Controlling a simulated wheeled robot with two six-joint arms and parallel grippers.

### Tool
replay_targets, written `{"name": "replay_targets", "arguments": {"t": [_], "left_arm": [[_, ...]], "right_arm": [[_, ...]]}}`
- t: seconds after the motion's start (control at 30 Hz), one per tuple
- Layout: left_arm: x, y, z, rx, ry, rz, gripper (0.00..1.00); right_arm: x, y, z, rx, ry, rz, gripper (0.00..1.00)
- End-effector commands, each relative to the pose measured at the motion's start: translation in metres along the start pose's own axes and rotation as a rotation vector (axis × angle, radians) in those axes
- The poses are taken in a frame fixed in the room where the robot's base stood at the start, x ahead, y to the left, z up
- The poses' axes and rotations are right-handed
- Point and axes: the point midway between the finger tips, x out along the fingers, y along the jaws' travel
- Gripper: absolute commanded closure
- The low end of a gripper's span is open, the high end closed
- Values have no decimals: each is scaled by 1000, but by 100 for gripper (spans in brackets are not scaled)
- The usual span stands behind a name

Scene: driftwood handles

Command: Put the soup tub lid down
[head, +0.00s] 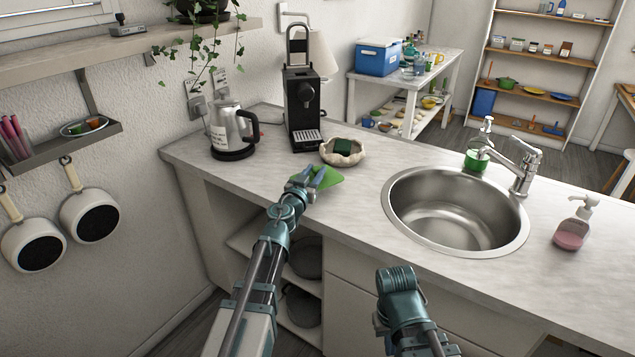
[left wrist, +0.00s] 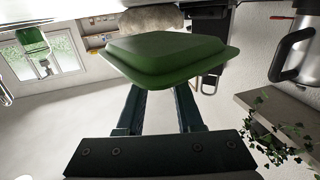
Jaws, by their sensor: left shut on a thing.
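The soup tub lid (head: 326,180) is green and roughly rectangular with rounded corners. My left gripper (head: 312,172) is shut on it, at the front part of the counter, short of the scalloped bowl. In the left wrist view the lid (left wrist: 170,52) fills the upper middle, with the two fingers (left wrist: 160,100) reaching to it. I cannot tell whether the lid touches the counter. My right arm shows at the bottom of the head view, but its fingers do not show.
A scalloped bowl (head: 343,158) with a dark green block stands just behind the lid. A coffee machine (head: 302,105) and kettle (head: 232,130) stand further back. The sink (head: 455,210) lies to the right, with a green container (head: 476,161) behind it. Bare counter lies between lid and sink.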

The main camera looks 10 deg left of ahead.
Motion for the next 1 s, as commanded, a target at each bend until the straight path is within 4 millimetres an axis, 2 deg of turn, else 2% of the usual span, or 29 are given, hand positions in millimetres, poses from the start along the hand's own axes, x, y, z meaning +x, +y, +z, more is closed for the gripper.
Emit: {"name": "replay_targets", "arguments": {"t": [0.1,0.2,0.33,0.8,0.83,0.97,1.0], "left_arm": [[13,7,2,0,0,2,100],[9,5,21,0,0,0,100],[9,5,37,0,0,0,100],[9,5,41,0,0,0,100],[9,5,39,0,0,0,59],[9,5,39,0,0,0,36],[9,5,39,0,0,0,35]], "right_arm": [[2,0,0,0,0,0,100],[21,-2,-1,0,0,0,100],[36,-4,-2,0,0,0,100],[41,-4,-2,0,0,0,100],[39,-4,-2,0,0,0,100],[39,-4,-2,0,0,0,100],[39,-4,-2,0,0,0,100]]}}
